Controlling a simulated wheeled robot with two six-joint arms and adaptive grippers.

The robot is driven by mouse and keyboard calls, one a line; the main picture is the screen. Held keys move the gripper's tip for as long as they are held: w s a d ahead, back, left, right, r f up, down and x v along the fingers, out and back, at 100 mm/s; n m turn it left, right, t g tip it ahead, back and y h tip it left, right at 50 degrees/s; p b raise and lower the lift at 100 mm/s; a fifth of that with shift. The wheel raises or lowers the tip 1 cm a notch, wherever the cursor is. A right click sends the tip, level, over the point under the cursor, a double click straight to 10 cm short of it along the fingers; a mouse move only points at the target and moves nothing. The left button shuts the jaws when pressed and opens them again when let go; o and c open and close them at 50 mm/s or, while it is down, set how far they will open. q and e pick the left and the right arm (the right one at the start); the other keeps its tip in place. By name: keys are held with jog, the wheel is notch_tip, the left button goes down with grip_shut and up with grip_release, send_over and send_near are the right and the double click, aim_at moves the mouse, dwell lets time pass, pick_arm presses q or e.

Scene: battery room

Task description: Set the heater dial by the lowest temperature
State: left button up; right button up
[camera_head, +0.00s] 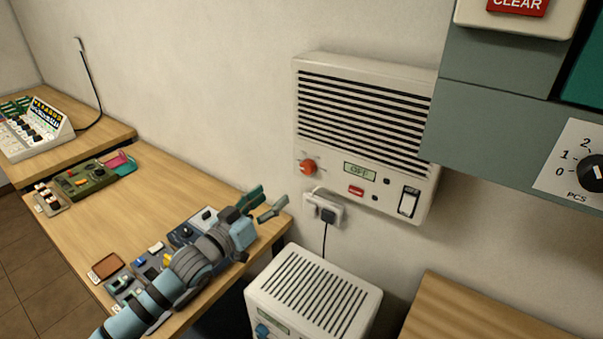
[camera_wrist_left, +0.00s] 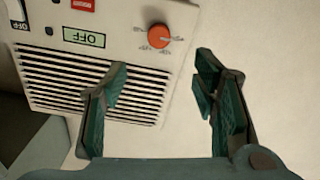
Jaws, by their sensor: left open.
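A white wall heater (camera_head: 345,115) with dark horizontal slats hangs in the middle of the head view. Its orange-red dial (camera_head: 308,167) is at its lower left, beside a small display (camera_head: 360,171) that reads OFF. My left gripper (camera_head: 265,204) is open and empty, below and to the left of the dial. In the left wrist view the heater appears upside down, with the dial (camera_wrist_left: 158,36) beyond and between the open fingers (camera_wrist_left: 165,85), not touched. The dial's scale marks are too small to read. My right gripper is not in view.
A white slatted unit (camera_head: 315,290) stands below the heater, by a wall plug (camera_head: 327,214). The wooden bench (camera_head: 150,215) holds several devices. A grey-green cabinet (camera_head: 500,130) with a PCS knob (camera_head: 593,173) juts out at right. Bare wall lies left of the heater.

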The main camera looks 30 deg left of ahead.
pick_arm(q)
jog(key=b, duration=0.3)
send_near(305, 171)
jog(key=w, duration=0.3)
jog(key=w+d, duration=0.1)
jog(key=w, duration=0.1)
jog(key=w+b, duration=0.1)
jog(key=w, duration=0.2)
jog(key=shift+w+d, duration=0.15)
jog(key=shift+w, duration=0.15)
jog(key=shift+s, duration=0.1)
